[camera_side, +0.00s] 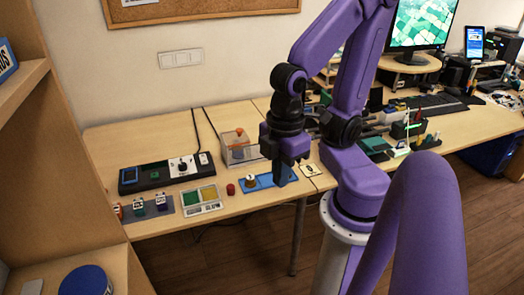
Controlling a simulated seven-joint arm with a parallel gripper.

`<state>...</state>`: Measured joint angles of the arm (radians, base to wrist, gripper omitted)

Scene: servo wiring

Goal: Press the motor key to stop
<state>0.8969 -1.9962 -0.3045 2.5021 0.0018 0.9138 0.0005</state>
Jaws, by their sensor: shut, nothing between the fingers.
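My gripper (281,178) points down with its fingers shut and empty. It is over the right part of a small blue board (264,182) near the front edge of the table. I cannot tell whether the fingertips touch the board. A round, brownish knob-like part (250,183) sits on the board's left end, to the left of my gripper. No key is clearly readable as the motor key; anything under my fingers is hidden.
A clear box with an orange top (239,147) stands behind the board. A red cylinder (230,189), a tray with green and yellow parts (201,197) and a grey strip with several small blocks (150,208) are left. A white card (311,170) lies right of my gripper.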

